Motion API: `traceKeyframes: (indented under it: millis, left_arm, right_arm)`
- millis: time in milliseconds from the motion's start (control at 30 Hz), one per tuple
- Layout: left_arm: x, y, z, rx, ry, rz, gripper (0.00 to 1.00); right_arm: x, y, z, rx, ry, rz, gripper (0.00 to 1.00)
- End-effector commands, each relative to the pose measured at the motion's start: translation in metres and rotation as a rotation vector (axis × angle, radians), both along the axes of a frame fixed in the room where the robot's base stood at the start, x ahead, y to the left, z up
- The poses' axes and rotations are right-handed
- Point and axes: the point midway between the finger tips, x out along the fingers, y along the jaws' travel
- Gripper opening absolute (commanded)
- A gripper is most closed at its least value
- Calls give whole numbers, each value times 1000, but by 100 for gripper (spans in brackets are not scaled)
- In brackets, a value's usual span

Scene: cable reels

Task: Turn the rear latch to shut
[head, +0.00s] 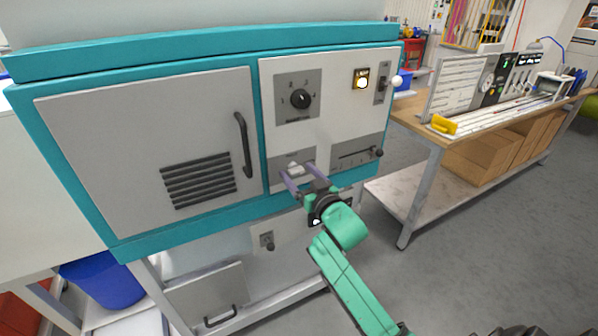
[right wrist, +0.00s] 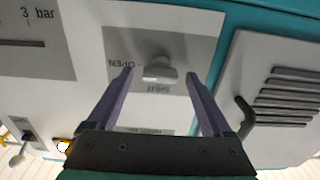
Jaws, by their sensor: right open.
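The latch (head: 294,168) is a small pale grip on a grey plate (head: 279,181), low on the front panel of the teal-edged cabinet. In the right wrist view the latch (right wrist: 158,71) appears upside down, with the words OPEN and SHUT beside it. Which word it points to I cannot tell clearly. My right gripper (head: 297,173) is open, its two purple fingers reaching toward the panel on either side of the latch. The right wrist view also shows the gripper's fingers (right wrist: 161,75) with the latch between them and gaps on both sides. My left gripper is not in view.
A dial (head: 300,99), a lit button (head: 361,79), a white-knobbed lever (head: 396,81) and a slider (head: 378,152) are on the same panel. A vented door (head: 150,150) with a dark handle is to the left. A workbench (head: 440,136) stands at right, with open floor before it.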

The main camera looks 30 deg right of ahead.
Motion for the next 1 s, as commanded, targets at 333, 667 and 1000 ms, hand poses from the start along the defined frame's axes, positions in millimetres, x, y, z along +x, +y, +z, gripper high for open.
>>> traceKeyframes:
  millis: [333, 667, 1000]
  left_arm:
    - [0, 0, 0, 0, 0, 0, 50]
    - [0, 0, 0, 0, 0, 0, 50]
    - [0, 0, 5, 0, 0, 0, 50]
  right_arm:
    - [3, 0, 0, 1, 0, 1, 54]
    - [2, 0, 0, -6, 0, 1, 0]
    - [3, 1, 0, -128, -1, 1, 0]
